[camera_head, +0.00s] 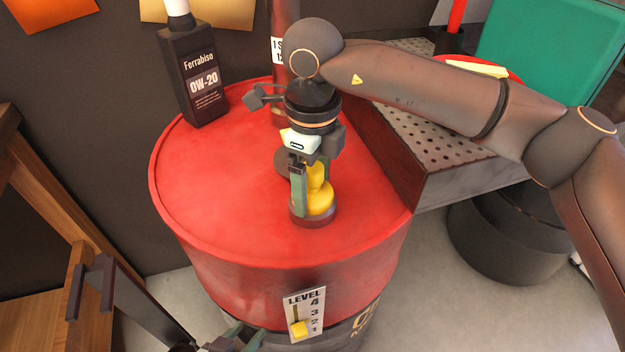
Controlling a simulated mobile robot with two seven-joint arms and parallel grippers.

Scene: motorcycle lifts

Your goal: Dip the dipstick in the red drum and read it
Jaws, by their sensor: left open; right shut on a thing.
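The red drum (210,190) stands upright in the middle. My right gripper (312,188) points down over its lid and is shut on a yellow knobbed handle (319,203), which I take to be the dipstick's. The handle sits at a dark round collar (313,219) on the lid; any rod below it is hidden. A white level plate (312,305) marked 4 to 1 is on the drum's front, with a yellow slider (299,329) near the low end. My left gripper (243,336) is open at the bottom edge, just left of the slider, partly cut off.
A black 0W-20 oil bottle (193,75) stands on the lid's back left. A dark red post (286,30) rises behind my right gripper. A perforated metal platform (440,130) adjoins on the right, with a green box (550,45) behind. Wooden furniture (50,215) stands at left.

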